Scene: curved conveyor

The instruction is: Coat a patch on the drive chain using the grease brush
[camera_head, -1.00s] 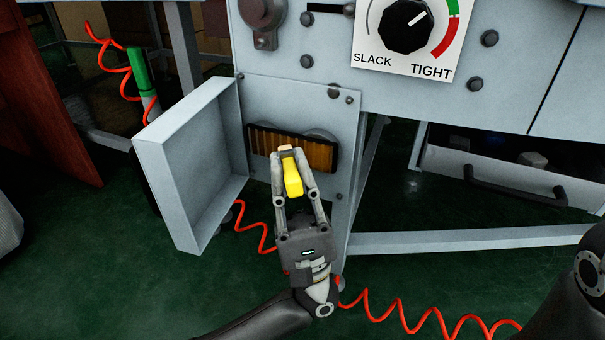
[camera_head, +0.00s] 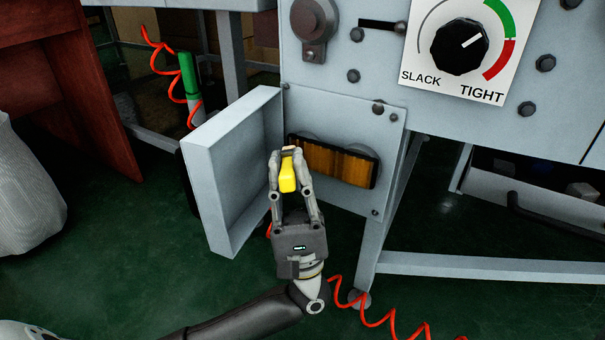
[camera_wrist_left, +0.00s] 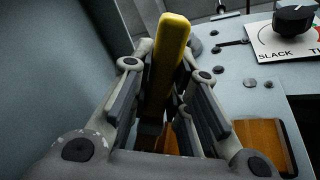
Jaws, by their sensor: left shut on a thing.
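My left gripper (camera_head: 293,170) is shut on the yellow grease brush (camera_head: 288,178), which has a pale tip at its top. The brush also shows in the left wrist view (camera_wrist_left: 170,45), upright between the fingers. The drive chain (camera_head: 342,164) is the orange-brown banded strip inside a dark-framed opening in the grey panel. The brush and gripper stand at the left end of this opening and cover a little of it. The opening also shows at the lower right of the left wrist view (camera_wrist_left: 262,142). Contact between brush and chain cannot be told. My right gripper is not in view.
An open grey cover (camera_head: 222,178) stands out just left of my left gripper. A SLACK/TIGHT dial (camera_head: 460,46) sits above right. A red coiled hose (camera_head: 385,318) lies on the green floor. A green-topped cylinder (camera_head: 188,75) stands behind the cover.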

